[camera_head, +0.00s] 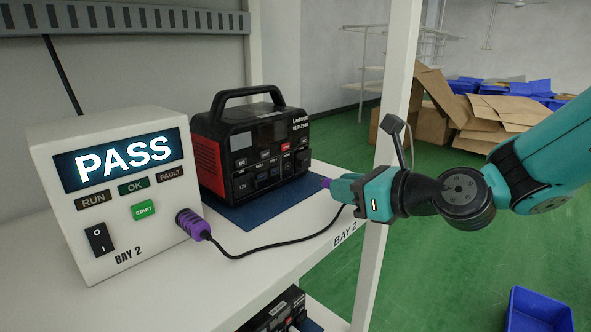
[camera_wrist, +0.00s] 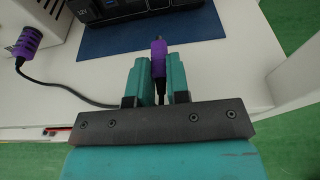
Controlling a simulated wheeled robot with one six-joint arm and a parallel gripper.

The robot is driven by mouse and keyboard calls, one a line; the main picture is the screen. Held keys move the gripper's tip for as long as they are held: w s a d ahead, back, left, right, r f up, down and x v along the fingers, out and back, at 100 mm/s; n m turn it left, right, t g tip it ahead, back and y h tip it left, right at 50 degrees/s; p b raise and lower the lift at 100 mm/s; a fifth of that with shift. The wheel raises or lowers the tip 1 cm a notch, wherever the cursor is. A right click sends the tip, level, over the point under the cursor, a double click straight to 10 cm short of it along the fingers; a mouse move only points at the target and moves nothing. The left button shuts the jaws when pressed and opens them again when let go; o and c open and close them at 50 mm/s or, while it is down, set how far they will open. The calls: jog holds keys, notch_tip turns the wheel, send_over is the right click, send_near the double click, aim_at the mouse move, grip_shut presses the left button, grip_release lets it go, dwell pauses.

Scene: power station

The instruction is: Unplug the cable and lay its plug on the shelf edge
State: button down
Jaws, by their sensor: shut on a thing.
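My gripper (camera_head: 333,186) is shut on the purple plug (camera_wrist: 158,58), which sits between the two teal fingers in the wrist view. In the head view only the plug's purple tip (camera_head: 326,182) shows past the fingers. The plug is apart from the red and black power station (camera_head: 255,150), in front and to its right. The black cable (camera_head: 275,247) runs from the plug over the white shelf (camera_head: 250,280) to a purple connector (camera_head: 192,224) at the test box. The plug is over the shelf near its front edge; whether it touches the surface I cannot tell.
The white test box (camera_head: 112,190) shows PASS on its screen. A blue mat (camera_head: 262,209) lies under the power station. A white upright post (camera_head: 398,90) stands right beside my gripper. Cardboard boxes (camera_head: 500,112) and a blue bin (camera_head: 539,310) are on the green floor.

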jog(key=shift+f+b, duration=0.65)
jog(key=shift+f, duration=0.55)
jog(key=c, duration=1)
grip_release()
jog(key=b+v, duration=0.6)
jog(key=v, duration=1.1)
jog(key=s+f+n+g+h, duration=0.2)
jog(key=s+f+n+g, duration=0.1)
jog(key=n, duration=0.8)
jog(key=s+a+f+n+g+h, duration=0.1)
jog(key=s+f+n+g+h, duration=0.2)
jog(key=s+n, duration=0.3)
jog(key=s+a+f+n+g+h, duration=0.1)
jog(key=s+f+n, duration=0.4)
jog(key=n, duration=1)
jog(key=shift+s+a+f+n+g+h+p, duration=0.1)
jog(key=shift+n+g+h+p, duration=0.1)
jog(key=shift+g+h, duration=0.35)
jog(key=shift+s+a+f+n+g+h+p, duration=0.1)
jog(key=shift+a+n+g+h, duration=0.2)
jog(key=shift+g, duration=0.35)
